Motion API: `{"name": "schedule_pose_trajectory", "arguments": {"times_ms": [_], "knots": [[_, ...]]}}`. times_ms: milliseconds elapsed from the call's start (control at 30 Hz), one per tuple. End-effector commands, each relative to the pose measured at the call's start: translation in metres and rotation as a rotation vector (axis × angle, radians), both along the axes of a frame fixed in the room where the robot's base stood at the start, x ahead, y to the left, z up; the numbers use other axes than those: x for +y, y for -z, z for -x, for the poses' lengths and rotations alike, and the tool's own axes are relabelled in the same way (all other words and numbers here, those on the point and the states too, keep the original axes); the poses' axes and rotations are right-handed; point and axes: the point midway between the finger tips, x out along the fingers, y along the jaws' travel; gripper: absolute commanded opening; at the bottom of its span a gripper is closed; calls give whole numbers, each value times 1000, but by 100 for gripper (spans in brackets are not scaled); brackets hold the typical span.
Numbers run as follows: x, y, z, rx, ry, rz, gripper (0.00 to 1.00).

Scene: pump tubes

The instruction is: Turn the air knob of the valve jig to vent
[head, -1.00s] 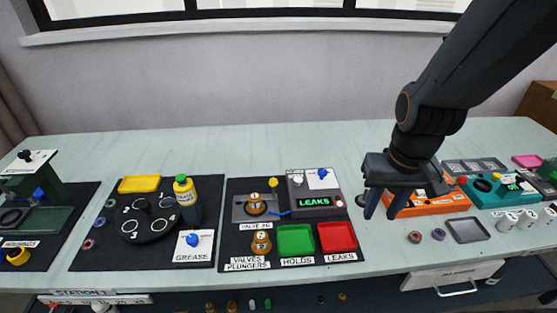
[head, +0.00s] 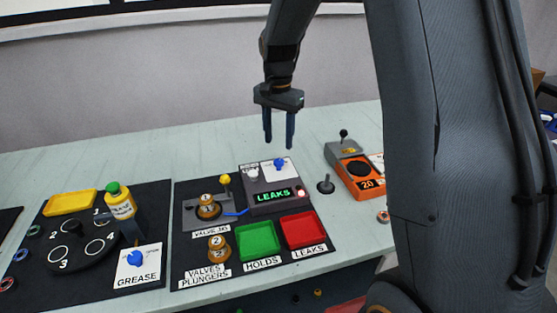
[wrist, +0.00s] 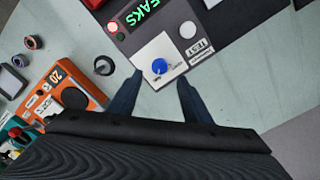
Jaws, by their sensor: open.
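The valve jig's control box (head: 262,204) is dark grey with a lit green LEAKS display (head: 273,195). Its blue air knob (head: 279,163) stands on a white plate at the box's back right. In the wrist view the blue knob (wrist: 159,66) lies just beyond the fingertips and roughly between them. Its pointer setting is too small to read. My gripper (head: 279,145) is open and empty, pointing down above the knob, apart from it. It also shows in the wrist view (wrist: 160,77). The jig seat holds a brass valve marked 1 (head: 208,207), beside a yellow-topped lever (head: 225,181).
A green tray (head: 257,240) and a red tray (head: 301,229) lie in front of the box. A dark upright peg (head: 326,184) and an orange device (head: 358,175) stand to its right. A grease station with a yellow bottle (head: 120,203) is at the left.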

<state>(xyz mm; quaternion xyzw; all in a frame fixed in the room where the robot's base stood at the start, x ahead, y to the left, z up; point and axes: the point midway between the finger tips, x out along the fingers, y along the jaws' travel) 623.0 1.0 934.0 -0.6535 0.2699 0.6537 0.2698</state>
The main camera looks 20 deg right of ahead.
Motion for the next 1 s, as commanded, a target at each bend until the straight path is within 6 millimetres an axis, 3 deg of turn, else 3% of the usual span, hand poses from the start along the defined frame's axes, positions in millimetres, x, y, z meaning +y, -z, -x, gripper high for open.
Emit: {"name": "schedule_pose_trajectory", "arguments": {"times_ms": [433, 867, 1000], "knots": [[-1, 61, 2, 3, 2, 0, 45], [-1, 73, 1, 0, 1, 0, 45], [-1, 73, 1, 0, 1, 0, 23]]}}
